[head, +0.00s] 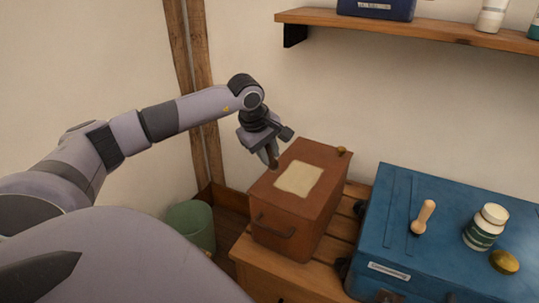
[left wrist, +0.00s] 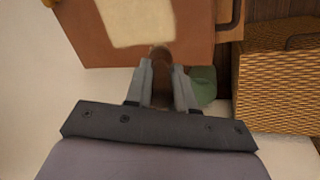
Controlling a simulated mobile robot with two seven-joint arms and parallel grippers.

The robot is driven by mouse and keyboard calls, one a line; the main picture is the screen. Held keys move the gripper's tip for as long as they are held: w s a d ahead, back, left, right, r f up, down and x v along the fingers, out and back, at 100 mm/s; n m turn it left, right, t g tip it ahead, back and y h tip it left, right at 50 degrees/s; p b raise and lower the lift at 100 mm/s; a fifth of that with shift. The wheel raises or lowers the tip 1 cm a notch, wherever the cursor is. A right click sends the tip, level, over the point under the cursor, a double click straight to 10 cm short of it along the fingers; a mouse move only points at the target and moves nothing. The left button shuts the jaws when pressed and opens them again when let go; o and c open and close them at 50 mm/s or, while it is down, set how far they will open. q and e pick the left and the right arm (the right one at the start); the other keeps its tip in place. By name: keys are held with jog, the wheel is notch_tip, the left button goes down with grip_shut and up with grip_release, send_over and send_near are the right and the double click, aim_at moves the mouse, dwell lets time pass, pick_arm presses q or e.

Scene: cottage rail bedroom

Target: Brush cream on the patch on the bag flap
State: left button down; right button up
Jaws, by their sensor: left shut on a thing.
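The brown bag (head: 315,212) stands on a slatted wooden bench with a pale cream-coloured patch (head: 299,179) on its top flap. The bag (left wrist: 185,42) and patch (left wrist: 137,20) also show in the left wrist view. My left gripper (head: 272,160) is just beyond the patch's left edge, pointing down. Its fingers (left wrist: 160,72) are shut on a small brown thing (left wrist: 161,56), mostly hidden between them; I cannot tell if it touches the flap. An open white jar with a green label (head: 486,228) stands on the blue case. My right gripper is out of view.
The blue case (head: 392,200) right of the bag also bears a wooden-handled tool (head: 424,217) and a gold lid (head: 504,262). A green bin (head: 190,224) stands left of the bench. A wall shelf (head: 430,31) hangs above. A woven basket (left wrist: 275,88) is at the right in the wrist view.

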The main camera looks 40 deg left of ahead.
pick_arm(q)
notch_tip(320, 180, up, 3)
jog(key=shift+r+p, duration=0.2)
jog(key=shift+p, duration=0.85)
jog(key=shift+r, duration=0.2)
